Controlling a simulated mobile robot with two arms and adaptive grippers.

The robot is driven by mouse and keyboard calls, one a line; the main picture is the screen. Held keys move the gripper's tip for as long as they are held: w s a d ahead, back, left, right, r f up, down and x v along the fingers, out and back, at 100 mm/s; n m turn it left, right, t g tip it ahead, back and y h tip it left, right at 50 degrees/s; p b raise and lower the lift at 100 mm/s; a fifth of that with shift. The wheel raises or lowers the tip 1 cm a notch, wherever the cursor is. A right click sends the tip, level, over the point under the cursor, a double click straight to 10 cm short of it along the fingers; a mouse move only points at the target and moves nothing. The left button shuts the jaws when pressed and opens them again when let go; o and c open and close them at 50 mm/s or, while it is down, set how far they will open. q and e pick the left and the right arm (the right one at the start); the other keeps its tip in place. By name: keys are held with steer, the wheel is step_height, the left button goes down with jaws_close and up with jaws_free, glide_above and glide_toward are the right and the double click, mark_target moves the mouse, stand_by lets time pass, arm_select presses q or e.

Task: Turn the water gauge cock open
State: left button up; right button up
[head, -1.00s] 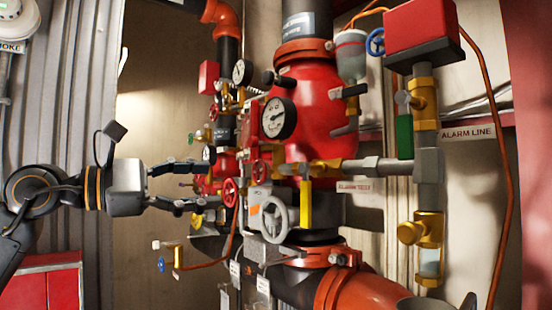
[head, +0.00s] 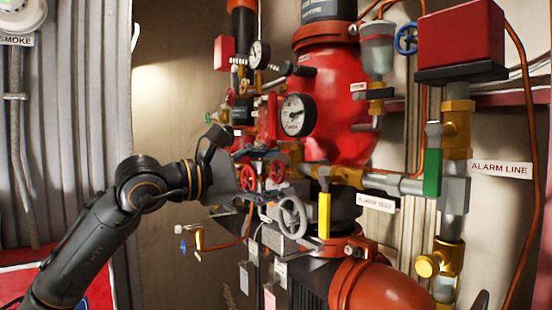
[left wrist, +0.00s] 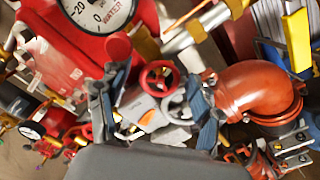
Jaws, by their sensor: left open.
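A large white-faced gauge (head: 295,115) sits on the front of the red valve body. Its face reads WATER in the left wrist view (left wrist: 97,12). I cannot tell for certain which handle is the water gauge cock. A small red handwheel (left wrist: 158,78) below the gauge shows between my fingers in the left wrist view. Two red handwheels (head: 277,172) show near the fingers in the head view. My left gripper (head: 272,177) is open, its fingers pointing at the pipework. It also shows in the left wrist view (left wrist: 160,88). Contact cannot be told. My right gripper is not in view.
A grey handwheel (head: 293,217) and a yellow lever (head: 324,214) sit close by at lower right. An orange pipe elbow (head: 385,290) lies below. The alarm line pipe (head: 455,195) stands at right. A small blue-handled tap (head: 190,240) hangs at lower left.

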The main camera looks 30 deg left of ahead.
arm_select(q)
steer(key=shift+w+d, duration=0.15)
steer(key=shift+w, duration=0.15)
steer(key=c, duration=1.2)
steer(key=shift+o, duration=0.2)
